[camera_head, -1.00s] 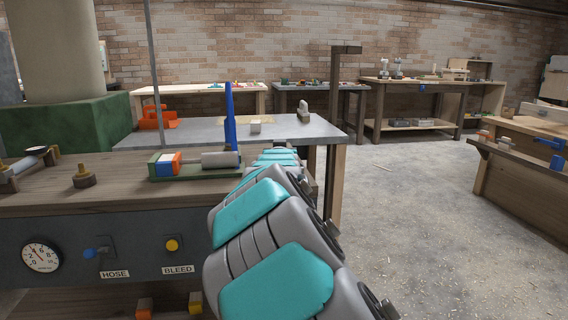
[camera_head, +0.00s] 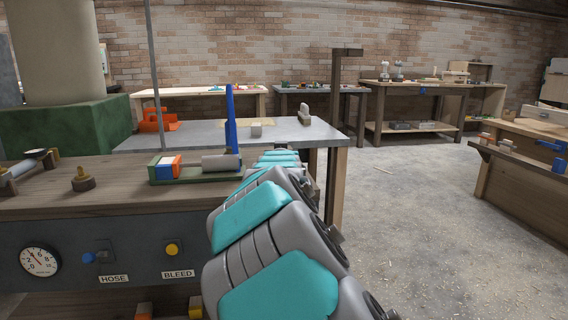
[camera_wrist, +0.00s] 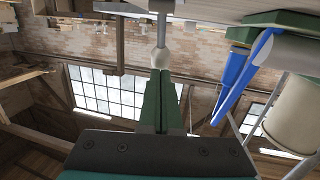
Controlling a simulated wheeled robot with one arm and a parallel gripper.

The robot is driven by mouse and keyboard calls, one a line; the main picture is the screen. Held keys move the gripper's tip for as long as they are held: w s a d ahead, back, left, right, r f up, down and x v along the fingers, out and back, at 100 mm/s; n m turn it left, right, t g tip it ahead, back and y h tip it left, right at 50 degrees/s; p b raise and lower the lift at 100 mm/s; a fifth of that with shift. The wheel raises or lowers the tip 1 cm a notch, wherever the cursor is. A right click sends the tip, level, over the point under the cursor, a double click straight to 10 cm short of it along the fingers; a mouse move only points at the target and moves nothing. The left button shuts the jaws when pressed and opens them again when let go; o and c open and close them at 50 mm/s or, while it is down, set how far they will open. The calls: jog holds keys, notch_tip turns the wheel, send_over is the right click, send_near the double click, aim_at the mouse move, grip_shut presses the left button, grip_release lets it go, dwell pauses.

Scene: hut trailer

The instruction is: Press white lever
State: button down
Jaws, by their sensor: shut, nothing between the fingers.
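A white knob (camera_wrist: 160,58) on a grey rod shows in the wrist view, which looks tilted upside down; it looks like the white lever's end. My gripper (camera_wrist: 159,72) is shut, its green fingers together and empty, with the tips right at the knob. I cannot tell if they touch it. In the head view my arm hides the gripper and this lever. A tall blue lever (camera_head: 231,118) stands on the green-based fixture (camera_head: 196,173) with a grey cylinder, left of my arm. It also shows at right in the wrist view (camera_wrist: 243,72).
The wooden bench (camera_head: 110,203) has a front panel with a gauge (camera_head: 39,262), a blue knob and a yellow button (camera_head: 172,249). A brass fitting (camera_head: 83,180) stands on it. A metal-topped table (camera_head: 190,134) lies behind. The floor at right is open.

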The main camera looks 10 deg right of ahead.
jog(key=s+a+r+b, duration=0.2)
jog(key=s+r, duration=0.3)
jog(key=s, duration=0.7)
jog(key=shift+a+r, duration=0.4)
jog(key=s+d+f+m+g, duration=0.2)
jog(key=s+d+f+g, duration=0.25)
jog(key=d+f, duration=0.75)
jog(key=s+d+f+m+g, duration=0.1)
jog(key=s+f+g, duration=0.1)
jog(key=s+f, duration=0.4)
jog(key=s+d+f+g, duration=0.1)
jog(key=s+f+g, duration=0.25)
jog(key=f, duration=0.45)
jog(key=s+a+f+n+g+y, duration=0.1)
jog(key=s+a+f+g, duration=0.1)
jog(key=s, duration=0.8)
jog(key=s+a+f+n+g+y, duration=0.1)
jog(key=s+a, duration=0.4)
jog(key=s, duration=0.6)
jog(key=s+a+f+n+g+y, duration=0.1)
jog(key=s+a+f+n+g, duration=0.2)
jog(key=s, duration=0.8)
notch_tip(320, 180, down, 3)
jog(key=shift+a+r+g, duration=0.2)
jog(key=shift+a+g, duration=0.05)
jog(key=shift+g, duration=0.95)
